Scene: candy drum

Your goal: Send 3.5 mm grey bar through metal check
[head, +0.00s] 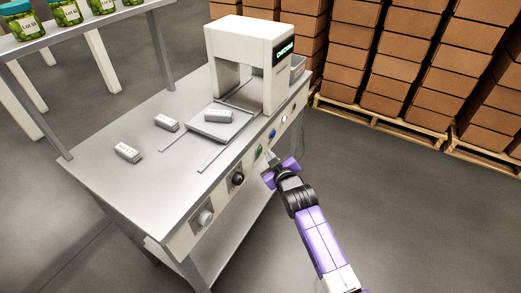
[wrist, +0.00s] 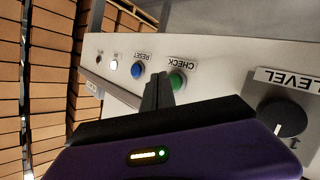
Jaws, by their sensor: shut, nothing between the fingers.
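A metal check arch (head: 222,45) stands at the back of the steel bench; its display shows green text that seems to read "CHECKING". A flat tray (head: 205,128) sits on rails in front of the arch with one pale grey bar (head: 218,116) on it. Two similar bars, one (head: 128,152) nearer and one (head: 166,123) farther, lie on the bench to the left; their markings are too small to read. My gripper (head: 269,156) is shut and empty at the front panel. In the wrist view its fingertips (wrist: 159,80) are right beside the green CHECK button (wrist: 177,81); I cannot tell whether they touch it.
A shelf with green jars (head: 66,12) stands at the left. Stacked boxes (head: 400,50) on pallets stand behind. Floor at right is clear.

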